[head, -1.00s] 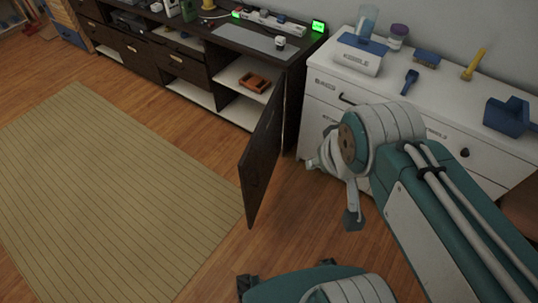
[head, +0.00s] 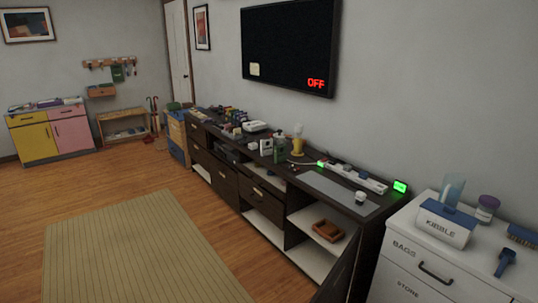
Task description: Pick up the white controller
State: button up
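I cannot surely pick out the white controller. Several small items crowd the top of the long dark cabinet (head: 227,183), among them a low white thing (head: 255,126) toward its middle and a white strip-like thing (head: 357,178) near its right end. They are too small to tell apart well. A small white round thing (head: 361,198) stands on a grey mat (head: 336,190) at the cabinet's near end. My gripper and arm are out of view.
A white drawer unit (head: 408,270) with a kibble box (head: 445,223) stands at the right. The dark cabinet's door (head: 340,278) hangs open into the floor space. A striped rug (head: 135,250) and clear wood floor lie left of it. A wall screen (head: 290,48) reads OFF.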

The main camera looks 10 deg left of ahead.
aim_at(267, 143)
jog(key=u, duration=0.2)
jog(key=j+u, duration=0.45)
jog(key=i+j+u, duration=0.15)
jog(key=j+u, duration=0.3)
jog(key=i+j, duration=1.15)
jog(key=i, duration=0.15)
jog(key=i+z, duration=0.25)
jog(key=i, duration=1.25)
jog(key=i+z, duration=0.3)
jog(key=i, duration=0.2)
jog(key=i+j+z, duration=0.25)
jog(key=i, duration=0.25)
jog(key=i+j+z, duration=0.15)
jog(key=i+z, duration=0.15)
jog(key=i, duration=0.2)
jog(key=i+j+z, duration=0.1)
jog(key=i+z, duration=0.35)
jog(key=i+j+z, duration=0.2)
jog(key=z, duration=0.3)
jog(key=i+j+z, duration=0.6)
jog(key=k+j, duration=0.05)
